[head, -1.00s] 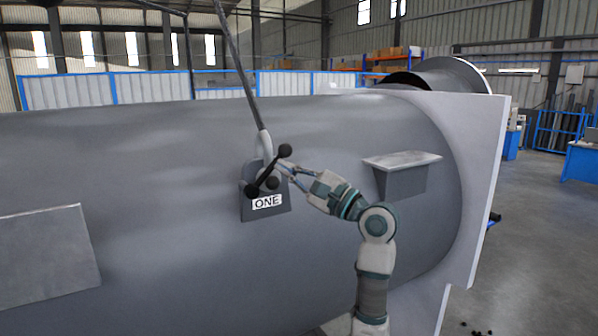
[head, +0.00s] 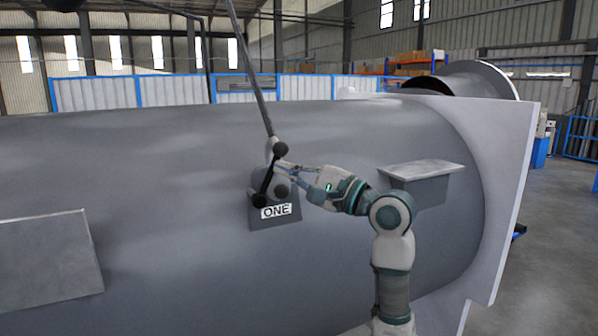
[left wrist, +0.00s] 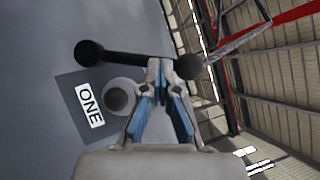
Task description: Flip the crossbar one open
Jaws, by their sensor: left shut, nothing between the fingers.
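The crossbar (head: 270,177) marked ONE is a dark bar with a black ball at each end, set steeply in the head view with its upper ball slightly right of the lower. It sits on a grey bracket with a white ONE label (head: 276,210) on the big grey shell. My left gripper (head: 281,166) is at the bar's upper part, just below the upper ball. In the left wrist view the crossbar (left wrist: 135,59) runs behind the fingertips of my left gripper (left wrist: 161,65), which are together with nothing between them. Contact with the bar is unclear. My right gripper is not in view.
A long grey pole (head: 251,75) rises from behind the crossbar. A grey ledge block (head: 420,180) projects from the shell (head: 150,180) right of the bracket, near my left arm. A flat grey plate (head: 45,262) is at the lower left. Shell surface between plate and bracket is clear.

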